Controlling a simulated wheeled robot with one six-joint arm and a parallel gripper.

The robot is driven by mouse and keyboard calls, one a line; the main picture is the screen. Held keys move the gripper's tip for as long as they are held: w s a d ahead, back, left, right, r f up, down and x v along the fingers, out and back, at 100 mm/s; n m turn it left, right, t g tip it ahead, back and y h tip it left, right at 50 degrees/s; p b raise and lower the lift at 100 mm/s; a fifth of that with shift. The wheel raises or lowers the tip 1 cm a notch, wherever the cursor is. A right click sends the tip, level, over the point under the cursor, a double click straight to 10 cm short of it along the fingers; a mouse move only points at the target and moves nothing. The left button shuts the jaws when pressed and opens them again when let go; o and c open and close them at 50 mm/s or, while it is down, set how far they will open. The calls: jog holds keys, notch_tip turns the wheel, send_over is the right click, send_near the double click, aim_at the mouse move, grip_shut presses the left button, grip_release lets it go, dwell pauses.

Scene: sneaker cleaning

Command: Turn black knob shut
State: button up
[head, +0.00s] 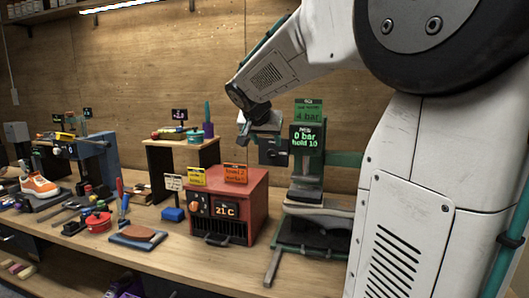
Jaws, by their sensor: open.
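My gripper (258,128) hangs from my arm in the middle of the head view, in front of the wooden back wall. It is open and looks empty. It is just above and to the left of a dark box (273,154) on the left side of a press (305,190). A small dark round part shows on that box, but I cannot tell if it is the black knob or how it is turned. The press has a green display reading "0 bar hold 10" (307,140) and a "4 bar" sign (308,114) above it.
A red heater box (258,205) reading 21 C stands left of the press, with small signs on top. My arm covers the right side.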

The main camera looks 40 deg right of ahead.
aim_at(271, 151)
jog(key=x, duration=0.7)
jog(key=shift+f, duration=0.1)
jog(key=c, duration=0.9)
